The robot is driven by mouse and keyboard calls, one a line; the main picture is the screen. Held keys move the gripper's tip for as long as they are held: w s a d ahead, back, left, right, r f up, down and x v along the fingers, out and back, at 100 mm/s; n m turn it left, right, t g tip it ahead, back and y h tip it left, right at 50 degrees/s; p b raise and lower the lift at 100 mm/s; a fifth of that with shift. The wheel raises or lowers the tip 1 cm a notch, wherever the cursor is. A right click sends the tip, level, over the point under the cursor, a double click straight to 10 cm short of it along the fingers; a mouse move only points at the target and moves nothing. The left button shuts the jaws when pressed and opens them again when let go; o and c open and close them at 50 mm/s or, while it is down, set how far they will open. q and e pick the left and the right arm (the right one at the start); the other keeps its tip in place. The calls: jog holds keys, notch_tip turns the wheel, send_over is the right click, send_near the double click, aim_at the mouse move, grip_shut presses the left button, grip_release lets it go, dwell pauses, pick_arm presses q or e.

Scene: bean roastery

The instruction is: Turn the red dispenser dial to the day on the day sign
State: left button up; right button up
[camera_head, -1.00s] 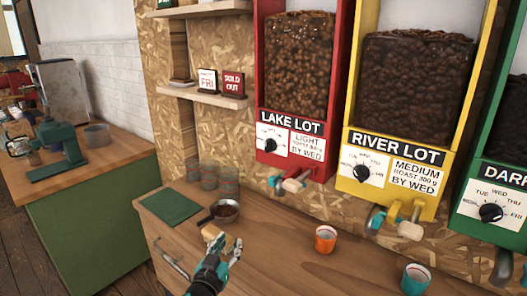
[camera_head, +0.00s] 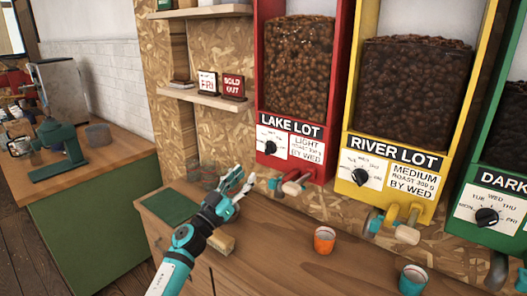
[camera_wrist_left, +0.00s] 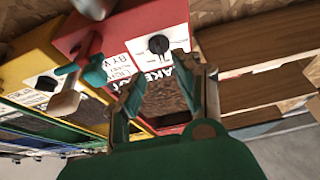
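The red dispenser (camera_head: 298,67) labelled LAKE LOT stands against the wall, full of brown beans. Its black dial (camera_head: 270,147) sits on a white plate at its lower left. The dial also shows in the left wrist view (camera_wrist_left: 159,45). The day sign (camera_head: 208,83) on the small shelf reads FRI. My left gripper (camera_head: 240,186) is below and left of the dial, over the counter. It is open, and nothing is between its fingers (camera_wrist_left: 160,95). It does not touch the dial. My right gripper is not in view.
A yellow dispenser (camera_head: 408,88) and a green one (camera_head: 492,195) stand to the right, with spouts low in front. A SOLD OUT sign (camera_head: 233,86) is beside the day sign. An orange cup (camera_head: 324,239) and a teal cup (camera_head: 413,279) stand on the counter (camera_head: 280,250).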

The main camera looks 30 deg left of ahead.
aim_at(266, 152)
pick_arm(q)
jog(key=p+x, duration=0.1)
jog(key=x, duration=0.9)
jog(key=shift+d+f, duration=0.1)
grip_shut()
